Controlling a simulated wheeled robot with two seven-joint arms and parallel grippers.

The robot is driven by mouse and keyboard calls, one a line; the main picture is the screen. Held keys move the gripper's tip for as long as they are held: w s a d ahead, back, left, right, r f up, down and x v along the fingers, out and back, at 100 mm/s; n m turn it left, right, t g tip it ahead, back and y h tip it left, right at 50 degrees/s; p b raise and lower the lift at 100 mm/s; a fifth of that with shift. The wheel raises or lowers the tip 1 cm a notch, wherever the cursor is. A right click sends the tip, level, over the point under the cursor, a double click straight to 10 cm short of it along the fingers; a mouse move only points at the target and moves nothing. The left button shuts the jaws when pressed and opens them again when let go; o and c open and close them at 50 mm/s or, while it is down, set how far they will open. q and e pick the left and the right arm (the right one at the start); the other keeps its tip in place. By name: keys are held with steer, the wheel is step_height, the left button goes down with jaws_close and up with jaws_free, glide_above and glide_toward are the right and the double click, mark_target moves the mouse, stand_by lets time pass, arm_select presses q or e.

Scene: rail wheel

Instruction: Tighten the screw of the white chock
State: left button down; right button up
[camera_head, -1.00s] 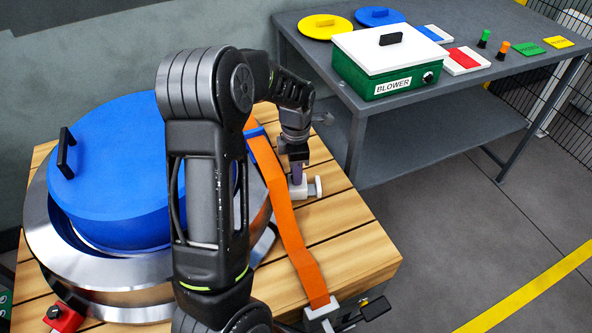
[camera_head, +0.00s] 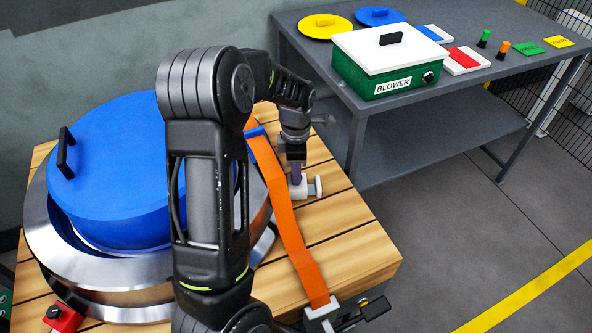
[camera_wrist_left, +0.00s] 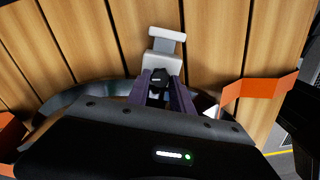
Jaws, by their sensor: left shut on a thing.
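The white chock (camera_head: 309,188) sits on the wooden pallet, beside the metal rail wheel (camera_head: 110,268). My left gripper (camera_head: 297,176) points down at the chock. In the left wrist view its purple fingers (camera_wrist_left: 162,84) are shut on a small black knob (camera_wrist_left: 160,77) at the near end of the chock. The forearm hides part of the wheel in the head view. My right gripper is not in view.
An orange strap (camera_head: 285,221) runs over the wheel's blue cover (camera_head: 120,160) to a ratchet (camera_head: 322,312). A red chock (camera_head: 65,316) sits at the lower left. A grey table (camera_head: 345,105) holds a green blower box (camera_head: 385,75) and several small items.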

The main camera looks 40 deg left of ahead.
arm_select(q)
steer(key=m, duration=0.8)
steer(key=shift+m+b, duration=0.3)
steer(key=m, duration=0.4)
steer(key=shift+w, duration=0.1)
steer(key=shift+m+b, duration=0.4)
steer(key=shift+m, duration=2.1)
steer(key=c, duration=1.1)
jaws_free()
